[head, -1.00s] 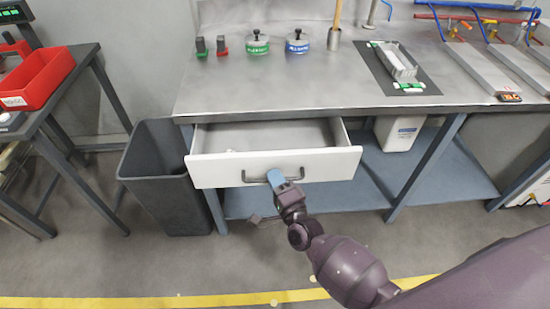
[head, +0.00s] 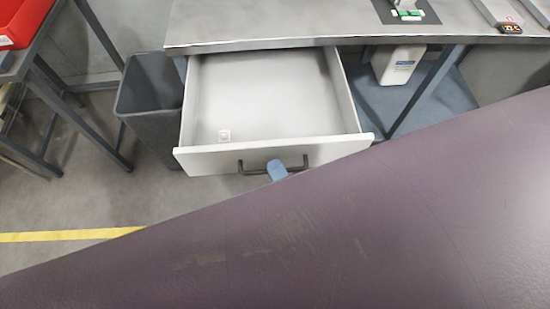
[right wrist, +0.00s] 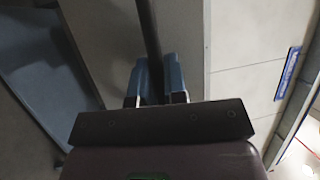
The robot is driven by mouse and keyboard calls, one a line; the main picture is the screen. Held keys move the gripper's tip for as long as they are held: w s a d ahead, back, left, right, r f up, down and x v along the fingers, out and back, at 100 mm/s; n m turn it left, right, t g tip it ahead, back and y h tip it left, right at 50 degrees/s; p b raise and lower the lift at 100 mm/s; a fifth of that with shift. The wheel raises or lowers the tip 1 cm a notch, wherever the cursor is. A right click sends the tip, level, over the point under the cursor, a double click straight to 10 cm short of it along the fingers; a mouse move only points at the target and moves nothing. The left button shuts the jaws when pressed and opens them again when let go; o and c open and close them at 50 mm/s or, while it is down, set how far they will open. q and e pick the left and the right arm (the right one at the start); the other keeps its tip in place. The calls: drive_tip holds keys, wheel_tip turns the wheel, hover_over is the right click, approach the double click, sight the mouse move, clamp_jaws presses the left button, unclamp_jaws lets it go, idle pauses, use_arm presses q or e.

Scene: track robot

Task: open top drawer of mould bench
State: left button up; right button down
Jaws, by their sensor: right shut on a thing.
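The top drawer (head: 262,157) of the mould bench (head: 262,27) is pulled well out, with its white front and dark bar handle (head: 243,167) facing me. My right gripper (head: 278,170) is at the right part of the handle in the head view; only a blue fingertip shows past my own arm. In the right wrist view the two blue fingers of the gripper (right wrist: 158,85) are shut around the dark handle bar (right wrist: 149,35). My left gripper is not in view.
A dark grey bin (head: 151,95) stands left of the drawer. A side table with a red tray (head: 22,20) is at the far left. A white container (head: 397,64) stands on the blue shelf under the bench. My arm covers the lower right.

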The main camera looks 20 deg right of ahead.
drive_tip(key=shift+s, duration=0.1)
drive_tip(key=c, duration=1.5)
unclamp_jaws()
drive_tip(key=shift+o, duration=0.2)
drive_tip(key=v, duration=1)
drive_tip(key=shift+s+b, duration=0.35)
drive_tip(key=shift+f, duration=0.1)
